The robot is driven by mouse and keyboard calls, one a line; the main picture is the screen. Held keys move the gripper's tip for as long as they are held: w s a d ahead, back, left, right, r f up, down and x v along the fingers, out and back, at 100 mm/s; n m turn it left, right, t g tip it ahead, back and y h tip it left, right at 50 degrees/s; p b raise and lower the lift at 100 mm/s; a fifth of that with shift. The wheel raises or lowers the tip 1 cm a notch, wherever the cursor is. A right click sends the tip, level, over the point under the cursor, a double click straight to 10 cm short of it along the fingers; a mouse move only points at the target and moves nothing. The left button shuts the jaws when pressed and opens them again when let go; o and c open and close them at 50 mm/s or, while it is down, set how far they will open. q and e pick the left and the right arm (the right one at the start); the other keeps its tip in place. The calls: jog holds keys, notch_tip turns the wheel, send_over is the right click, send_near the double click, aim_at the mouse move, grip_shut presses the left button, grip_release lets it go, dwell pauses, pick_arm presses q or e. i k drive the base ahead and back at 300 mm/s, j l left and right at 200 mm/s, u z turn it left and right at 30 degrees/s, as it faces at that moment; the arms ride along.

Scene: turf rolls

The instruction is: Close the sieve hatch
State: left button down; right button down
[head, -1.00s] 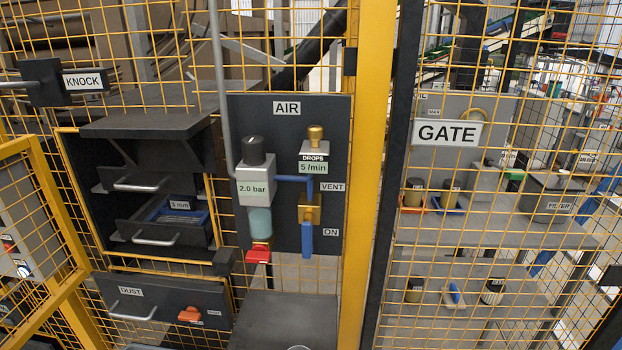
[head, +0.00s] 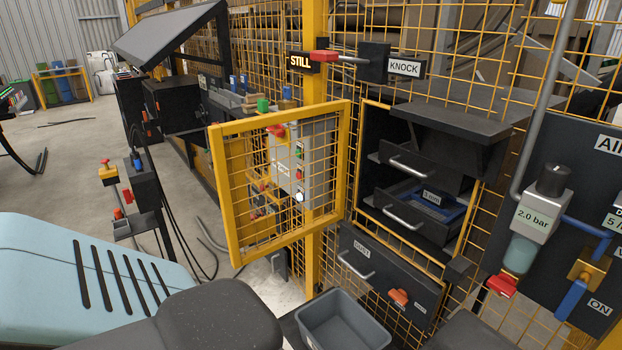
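The sieve hatch (head: 225,196) is a yellow-framed mesh door. It stands swung open to the left of the sieve opening, with its near edge out toward me. Behind the opening are two dark sieve drawers with bar handles, an upper one (head: 425,160) and a lower one (head: 418,212) labelled 3 mm with blue inside. The lower drawer appears to stick out a little. A small black block (head: 458,268) sits at the opening's lower right corner. Neither of my grippers shows in the head view.
A dust drawer (head: 365,262) with an orange knob is below the opening. A grey bin (head: 345,330) stands below it. The KNOCK block (head: 373,65) with a red-ended rod is above. The air panel (head: 597,180) is at right. A control box (head: 300,160) shows through the hatch mesh.

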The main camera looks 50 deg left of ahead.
aim_at(227, 154)
jog(key=j+z, duration=0.1)
jog(key=j, duration=0.5)
jog(key=j+z, duration=0.1)
jog(key=j, duration=0.5)
jog(key=j+z, duration=0.1)
jog(key=j, duration=0.45)
jog(key=k+j+z, duration=0.1)
jog(key=j, duration=0.5)
jog(key=k+j, duration=0.1)
jog(key=j, duration=0.5)
jog(key=k+j+z, duration=0.15)
jog(key=j, duration=0.4)
jog(key=j+z, duration=0.1)
jog(key=j, duration=0.5)
